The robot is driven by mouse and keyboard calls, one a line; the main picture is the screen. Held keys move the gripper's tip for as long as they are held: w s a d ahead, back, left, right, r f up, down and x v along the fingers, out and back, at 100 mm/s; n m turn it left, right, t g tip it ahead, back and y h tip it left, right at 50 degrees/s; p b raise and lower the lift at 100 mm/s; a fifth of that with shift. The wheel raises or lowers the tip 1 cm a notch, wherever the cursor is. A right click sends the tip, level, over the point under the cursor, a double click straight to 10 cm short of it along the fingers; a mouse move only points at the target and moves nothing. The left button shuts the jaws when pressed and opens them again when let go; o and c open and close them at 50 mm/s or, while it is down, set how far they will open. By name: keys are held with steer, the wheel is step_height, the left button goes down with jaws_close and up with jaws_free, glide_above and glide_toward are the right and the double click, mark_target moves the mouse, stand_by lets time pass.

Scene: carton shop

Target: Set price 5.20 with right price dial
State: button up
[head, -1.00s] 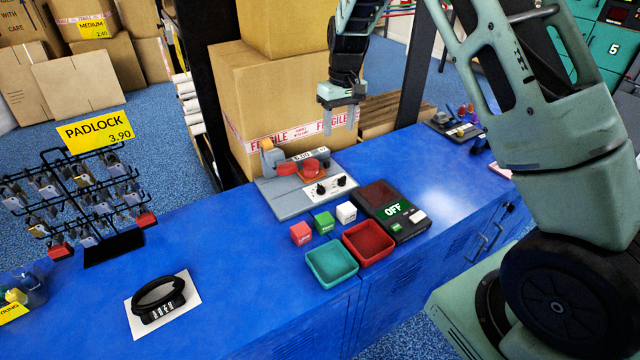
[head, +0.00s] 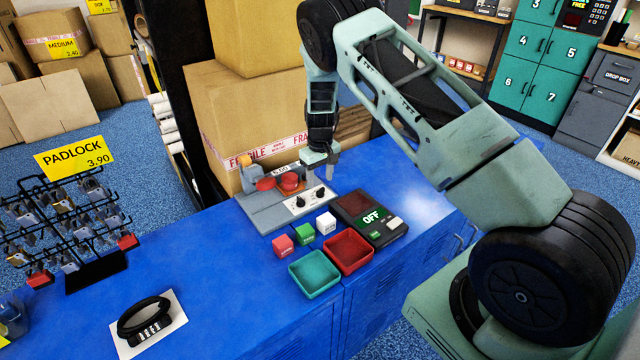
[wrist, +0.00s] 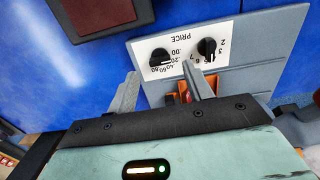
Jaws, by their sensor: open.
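The grey price labeller (head: 280,215) stands on the blue counter, with two black dials on its white PRICE panel. The right price dial (head: 320,193) shows on the left in the upside-down wrist view (wrist: 160,57), beside the marks .00 to .80. The other dial (head: 299,202), with whole-number marks, is on the right in the wrist view (wrist: 207,48). My gripper (head: 328,162) is open and empty just above and behind the panel. In the wrist view its fingertips (wrist: 160,72) lie on either side of the right dial's line, not visibly gripping it. The price display is too small to read surely.
A red tray (head: 348,270), a teal tray (head: 335,286) and small red, green and white cubes (head: 304,233) stand in front. A card terminal reading OFF (head: 388,236) stands close on the right. Cartons (head: 250,130) rise behind. The counter's left part has free room.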

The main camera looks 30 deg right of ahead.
mark_target(320, 189)
steer(key=shift+f, duration=1.8)
steer(key=c, duration=1)
steer(key=shift+m, duration=0.3)
steer(key=shift+m+b, duration=0.45)
steer(key=shift+m, duration=0.45)
steer(key=shift+m+b, duration=0.4)
steer(key=shift+m, duration=1.2)
